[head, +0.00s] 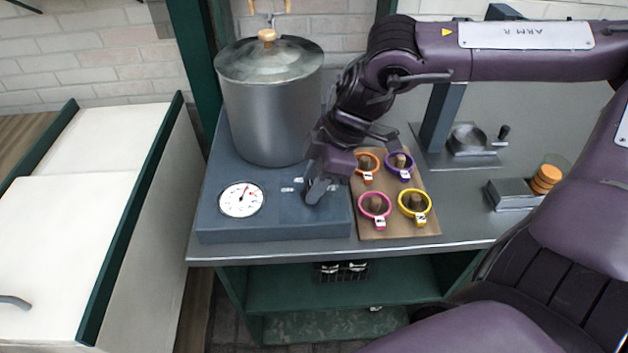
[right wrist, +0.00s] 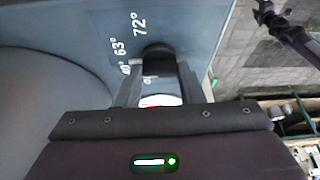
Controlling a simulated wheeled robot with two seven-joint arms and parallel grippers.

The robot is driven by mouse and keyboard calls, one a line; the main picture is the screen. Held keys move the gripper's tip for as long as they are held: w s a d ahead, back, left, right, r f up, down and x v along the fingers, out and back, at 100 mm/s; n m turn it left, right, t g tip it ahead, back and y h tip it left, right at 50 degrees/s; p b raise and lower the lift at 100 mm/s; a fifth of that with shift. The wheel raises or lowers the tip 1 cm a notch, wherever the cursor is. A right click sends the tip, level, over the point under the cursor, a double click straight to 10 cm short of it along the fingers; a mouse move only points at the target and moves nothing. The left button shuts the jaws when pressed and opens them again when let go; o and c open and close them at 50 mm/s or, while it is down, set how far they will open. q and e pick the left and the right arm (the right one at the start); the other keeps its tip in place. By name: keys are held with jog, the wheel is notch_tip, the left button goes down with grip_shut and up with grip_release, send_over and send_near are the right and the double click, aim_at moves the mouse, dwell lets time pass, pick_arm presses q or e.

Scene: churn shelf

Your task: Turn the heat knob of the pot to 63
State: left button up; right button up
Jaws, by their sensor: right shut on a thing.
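The grey metal pot (head: 268,105) with its lidded top stands at the back of a blue-grey heater base (head: 275,222). A round white dial (head: 241,199) with a red needle is on the base's front left. My right gripper (head: 316,192) is over the base's front right, shut on the heat knob. In the right wrist view the dark knob (right wrist: 157,52) shows between the fingers, beside the white marks 63° and 72° (right wrist: 139,24). A lower mark is partly hidden by the gripper. Which mark the knob points to cannot be told.
A wooden board (head: 400,229) with several coloured rings on pegs lies right of the base, close to my right gripper. A metal press-like stand (head: 465,152) and a small tray (head: 512,196) are further right. A white cabinet (head: 60,250) stands at the left across a gap.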

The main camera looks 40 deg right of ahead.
jog(key=m, duration=0.2)
jog(key=m+t+h, duration=0.1)
jog(key=m, duration=0.1)
jog(key=shift+a+m+t, duration=0.1)
jog(key=shift+m+t, duration=0.2)
jog(key=shift+m, duration=0.1)
dwell(0.5)
jog(key=o, duration=1)
jog(key=shift+s, duration=0.1)
jog(key=shift+r, duration=0.1)
jog(key=v, duration=0.7)
jog(key=shift+s+r, duration=0.15)
jog(key=shift+r, duration=0.15)
